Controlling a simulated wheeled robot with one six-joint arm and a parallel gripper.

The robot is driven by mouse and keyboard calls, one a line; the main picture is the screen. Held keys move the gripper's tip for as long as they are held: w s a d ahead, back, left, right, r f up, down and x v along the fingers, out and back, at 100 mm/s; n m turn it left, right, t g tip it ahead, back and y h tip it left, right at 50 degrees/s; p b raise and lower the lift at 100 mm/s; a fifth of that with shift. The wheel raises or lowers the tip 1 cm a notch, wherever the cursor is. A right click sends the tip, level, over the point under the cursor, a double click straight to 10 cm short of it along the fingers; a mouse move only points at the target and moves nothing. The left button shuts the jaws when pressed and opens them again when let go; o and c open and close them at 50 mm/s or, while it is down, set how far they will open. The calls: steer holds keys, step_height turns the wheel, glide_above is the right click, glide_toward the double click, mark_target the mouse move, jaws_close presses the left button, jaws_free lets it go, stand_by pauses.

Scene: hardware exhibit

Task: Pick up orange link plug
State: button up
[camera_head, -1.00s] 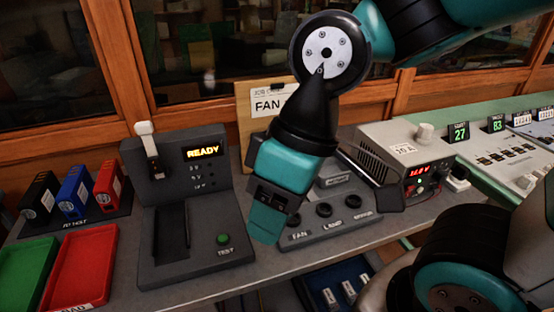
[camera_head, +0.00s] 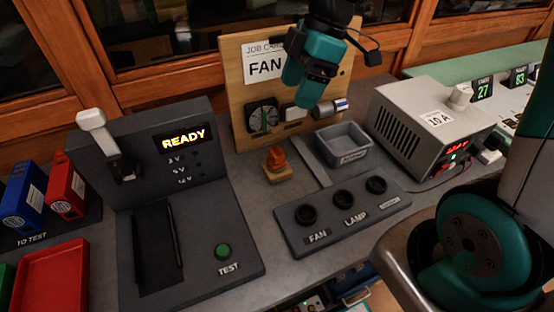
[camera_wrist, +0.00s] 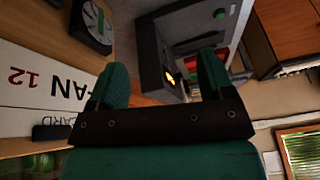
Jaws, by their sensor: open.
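The orange link plug (camera_head: 276,157) stands upright in a small wooden block (camera_head: 278,174) on the grey bench, in front of the job card board. My gripper (camera_head: 302,98) is in the air in front of the board, above and a little right of the plug in the head view, clearly apart from it. In the wrist view my gripper (camera_wrist: 163,72) has its two fingers spread with nothing between them. The plug cannot be made out in the wrist view.
The job card board (camera_head: 235,75) stands close behind my gripper. A grey bin (camera_head: 343,146) and a socket panel (camera_head: 342,222) marked FAN and LAMP lie right of the plug. The READY test stand (camera_head: 195,220) is left. A power supply (camera_head: 430,115) stands right.

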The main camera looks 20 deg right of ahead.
step_height(320, 180, down, 3)
steer(key=w+d+n, duration=0.2)
steer(key=w+d, duration=0.1)
glide_toward(278, 151)
steer(key=x, duration=0.5)
steer(key=shift+w+a+r, duration=0.1)
steer(key=shift+a, duration=0.15)
steer(key=x, duration=0.5)
steer(key=shift+d+f, duration=0.1)
steer(key=shift+f, duration=0.35)
steer(key=c, duration=1)
